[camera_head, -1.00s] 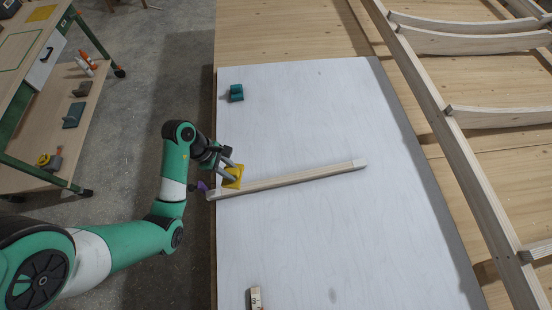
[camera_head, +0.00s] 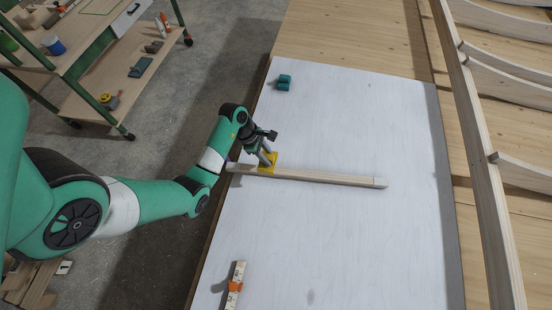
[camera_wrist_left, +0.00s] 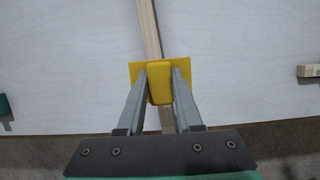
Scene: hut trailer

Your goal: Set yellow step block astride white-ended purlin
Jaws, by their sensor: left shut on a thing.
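The yellow step block (camera_head: 275,157) is at the left part of the pale wooden purlin (camera_head: 320,177), which lies on the white board. My left gripper (camera_head: 267,160) is shut on the block. In the left wrist view, the block (camera_wrist_left: 159,84) sits between the two fingers of the gripper (camera_wrist_left: 160,72), its flat flanges showing on both sides. The purlin (camera_wrist_left: 149,28) runs up from behind the block, and a short piece shows below it. The block is in line over the purlin; I cannot tell whether it rests on it. My right gripper is not in view.
The white board (camera_head: 350,240) is mostly clear. A teal block (camera_head: 283,82) lies near its far left, and a wooden piece with an orange band (camera_head: 235,285) near the front. A timber frame (camera_head: 478,150) stands right. A cart (camera_head: 100,75) holds tools at left.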

